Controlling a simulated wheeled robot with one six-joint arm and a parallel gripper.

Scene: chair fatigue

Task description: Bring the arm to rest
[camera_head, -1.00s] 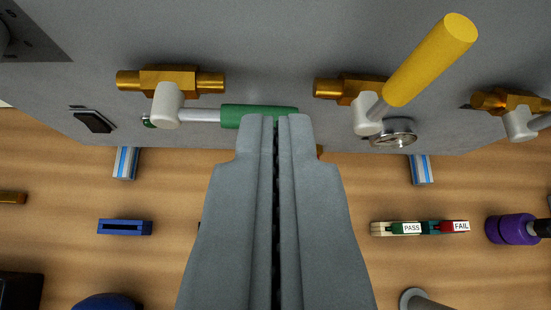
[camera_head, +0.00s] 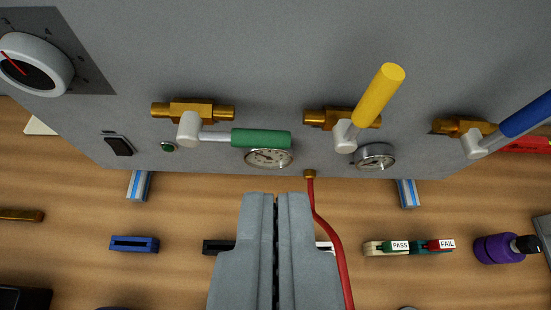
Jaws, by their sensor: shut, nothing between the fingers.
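My gripper (camera_head: 276,197) is shut and empty, with its fingertips pointing up the picture towards the grey panel (camera_head: 230,60). The fingertips show just below the panel's lower edge and a little below the green-handled valve lever (camera_head: 262,138), apart from it in the picture. The green lever lies level, pointing right. The yellow-handled lever (camera_head: 378,95) points up and to the right. The blue-handled lever (camera_head: 525,114) at the right edge also slants up to the right. My gripper hides part of the wooden bench top (camera_head: 180,208) and a dark item behind it.
Two gauges (camera_head: 268,158) (camera_head: 375,155) sit low on the panel, and a dial (camera_head: 32,65) is at upper left. A red hose (camera_head: 335,240) runs close to the right of my gripper. PASS and FAIL stamps (camera_head: 410,247), a purple bottle (camera_head: 497,249) and a blue block (camera_head: 134,244) are on the bench.

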